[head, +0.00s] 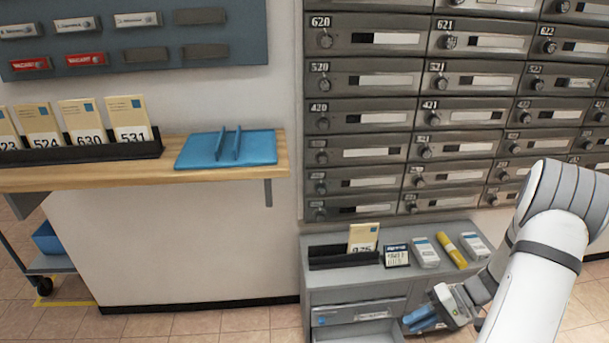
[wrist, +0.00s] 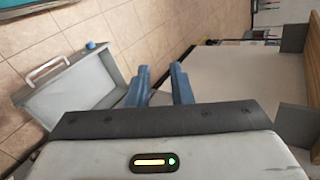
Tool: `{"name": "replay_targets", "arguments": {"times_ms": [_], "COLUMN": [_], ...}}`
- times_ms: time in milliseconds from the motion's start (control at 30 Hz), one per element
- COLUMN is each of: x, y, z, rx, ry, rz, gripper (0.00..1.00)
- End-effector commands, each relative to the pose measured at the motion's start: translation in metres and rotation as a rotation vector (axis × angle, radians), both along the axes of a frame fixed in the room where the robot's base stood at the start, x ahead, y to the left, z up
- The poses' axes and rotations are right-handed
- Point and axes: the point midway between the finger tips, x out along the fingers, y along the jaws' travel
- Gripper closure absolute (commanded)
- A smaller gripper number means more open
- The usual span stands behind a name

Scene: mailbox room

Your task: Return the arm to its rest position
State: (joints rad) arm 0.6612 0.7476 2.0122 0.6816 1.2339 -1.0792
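My white arm comes in from the right side of the head view. My gripper (head: 424,318) hangs low in front of the grey cabinet (head: 310,275), at the right of its drawer. In the wrist view my gripper (wrist: 159,78) shows two blue fingers with a gap between them. Nothing is held in the gap. Whether the fingers touch the cabinet cannot be told.
Cards, a small display and a yellow marker (head: 450,250) lie on the cabinet top. Mailboxes (head: 370,110) rise behind. A wooden shelf (head: 270,150) with a blue tray (head: 255,147) is at left. A grey panel with a handle (wrist: 48,70) shows in the wrist view.

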Motion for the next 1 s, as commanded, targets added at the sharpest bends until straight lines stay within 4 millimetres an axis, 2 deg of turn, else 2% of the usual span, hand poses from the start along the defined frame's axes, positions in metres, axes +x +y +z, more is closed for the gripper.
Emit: {"name": "replay_targets", "arguments": {"times_ms": [33, 100, 267, 500, 800, 1000], "x": [0.0, -0.003, -0.014, -0.039, -0.081, -0.104], "y": [0.01, 0.021, 0.046, 0.079, 0.109, 0.12], "z": [0.036, 0.068, 0.137, 0.232, 0.335, 0.381], "rx": [-0.054, -0.126, -0.296, -0.546, -0.812, -0.917], "ry": [0.005, 0.022, 0.037, -0.005, -0.158, -0.28], "rz": [0.033, 0.066, 0.121, 0.152, 0.105, 0.042], "gripper": [0.8, 0.8, 0.8, 0.8, 0.8, 0.8]}}
